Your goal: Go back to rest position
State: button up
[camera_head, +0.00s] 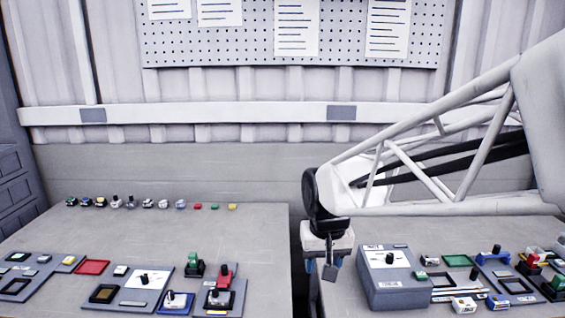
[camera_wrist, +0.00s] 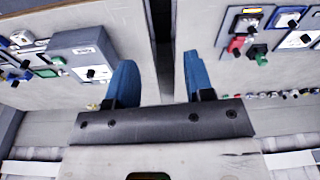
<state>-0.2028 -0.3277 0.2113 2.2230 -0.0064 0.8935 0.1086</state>
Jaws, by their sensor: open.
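My gripper (camera_head: 320,272) hangs below the wrist of my arm in the head view, over the gap between the two tables. In the wrist view, my gripper (camera_wrist: 160,72) shows two blue fingers that stand apart with nothing between them. The dark gap between the tables lies beyond the fingers. My gripper is just left of the grey box (camera_head: 393,277) on the right table; whether it touches the box's side is hard to tell, but they look apart. No screwdriver can be made out in either view.
The left table (camera_head: 150,225) holds grey panels with switches and a far row of small parts (camera_head: 147,203). The right table (camera_head: 345,300) holds the grey box and several coloured devices (camera_head: 500,275). A pegboard (camera_head: 260,50) with papers hangs on the wall. The left table's middle is clear.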

jog(key=s+d, duration=0.5)
jog(key=s, duration=0.4)
jog(key=s+d+m+t, duration=0.1)
jog(key=s+d, duration=0.4)
jog(key=s, duration=0.4)
jog(key=shift+r, duration=0.3)
dwell(1.0)
